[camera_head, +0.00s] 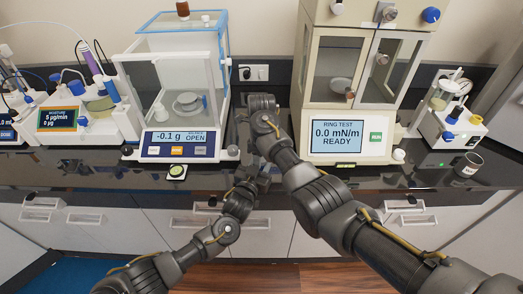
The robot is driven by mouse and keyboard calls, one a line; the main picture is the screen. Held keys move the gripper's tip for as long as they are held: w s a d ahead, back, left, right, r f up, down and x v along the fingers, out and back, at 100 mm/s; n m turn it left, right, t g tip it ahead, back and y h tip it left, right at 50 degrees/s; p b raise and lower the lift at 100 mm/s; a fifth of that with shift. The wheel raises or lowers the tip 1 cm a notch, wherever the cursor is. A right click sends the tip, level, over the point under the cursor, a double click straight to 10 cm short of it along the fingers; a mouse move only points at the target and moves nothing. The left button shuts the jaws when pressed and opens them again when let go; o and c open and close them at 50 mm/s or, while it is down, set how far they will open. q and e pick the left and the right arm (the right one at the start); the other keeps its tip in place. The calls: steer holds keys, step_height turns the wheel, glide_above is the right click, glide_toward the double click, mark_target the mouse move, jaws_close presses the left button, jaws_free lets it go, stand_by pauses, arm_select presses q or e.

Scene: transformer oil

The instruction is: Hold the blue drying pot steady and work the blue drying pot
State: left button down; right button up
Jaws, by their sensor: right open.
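I cannot tell for certain which thing is the blue drying pot. My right gripper (262,102) is at the back of the counter, between the balance and the ring tester. It is open, and no object shows in it. My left arm comes up from the lower left and ends near the counter's front edge. My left gripper (258,178) is dark and partly lost against the counter and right arm, so its fingers cannot be made out.
A balance (178,145) reading -0.1 g and OPEN stands left of my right gripper. The ring tester (350,135) reads READY on the right. A white titrator (110,125) is at the left. A small cup (467,164) stands at the right. The front counter strip is mostly clear.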

steer(key=shift+c, duration=0.4)
steer(key=c, duration=0.9)
steer(key=n, duration=0.3)
steer(key=o, duration=1.1)
steer(key=shift+c, duration=0.2)
steer(key=shift+r, duration=2.3)
steer(key=shift+c, duration=0.4)
step_height(320, 180, up, 3)
steer(key=m, duration=0.3)
steer(key=shift+r, duration=0.2)
steer(key=shift+f, duration=4)
steer(key=shift+c, duration=0.3)
